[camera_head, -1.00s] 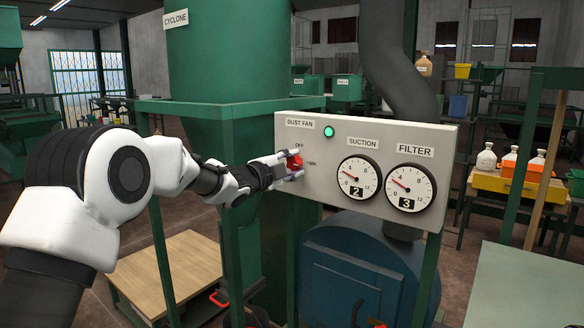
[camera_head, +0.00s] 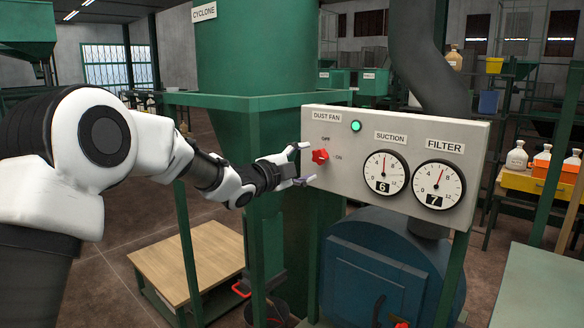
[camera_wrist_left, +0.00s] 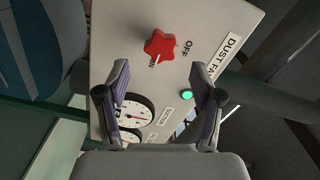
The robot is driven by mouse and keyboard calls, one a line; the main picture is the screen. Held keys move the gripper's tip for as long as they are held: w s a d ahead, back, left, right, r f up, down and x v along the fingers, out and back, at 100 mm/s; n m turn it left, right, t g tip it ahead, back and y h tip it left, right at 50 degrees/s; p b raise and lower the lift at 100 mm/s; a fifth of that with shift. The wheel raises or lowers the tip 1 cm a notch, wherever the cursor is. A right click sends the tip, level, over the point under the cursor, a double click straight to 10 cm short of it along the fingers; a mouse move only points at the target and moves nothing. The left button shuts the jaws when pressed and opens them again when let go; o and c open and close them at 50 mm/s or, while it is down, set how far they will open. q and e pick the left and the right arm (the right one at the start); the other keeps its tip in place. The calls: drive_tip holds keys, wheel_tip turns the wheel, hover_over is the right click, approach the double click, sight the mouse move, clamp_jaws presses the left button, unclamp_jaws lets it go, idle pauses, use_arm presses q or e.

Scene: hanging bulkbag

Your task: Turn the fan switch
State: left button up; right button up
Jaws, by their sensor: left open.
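The fan switch is a red knob (camera_head: 320,156) on the grey DUST FAN panel (camera_head: 360,186). It also shows in the left wrist view (camera_wrist_left: 160,45), where its white mark points toward the ON label. A green lamp (camera_head: 355,126) is lit above it. My left gripper (camera_head: 305,164) is open and empty just left of the knob, its fingers apart; it also shows in the left wrist view (camera_wrist_left: 163,68), with the knob apart from both fingers. The suction gauge (camera_head: 384,172) reads 6 and the filter gauge (camera_head: 438,184) reads 7. My right gripper is out of view.
A green frame (camera_head: 250,101) stands behind my left arm, around the cyclone (camera_head: 255,50). A blue drum (camera_head: 375,268) sits below the panel. A wooden-topped table (camera_head: 195,260) is at lower left. White and orange bottles (camera_head: 541,162) stand at right.

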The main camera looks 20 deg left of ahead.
use_arm(q)
drive_tip(key=v, duration=0.6)
drive_tip(key=shift+s, duration=0.3)
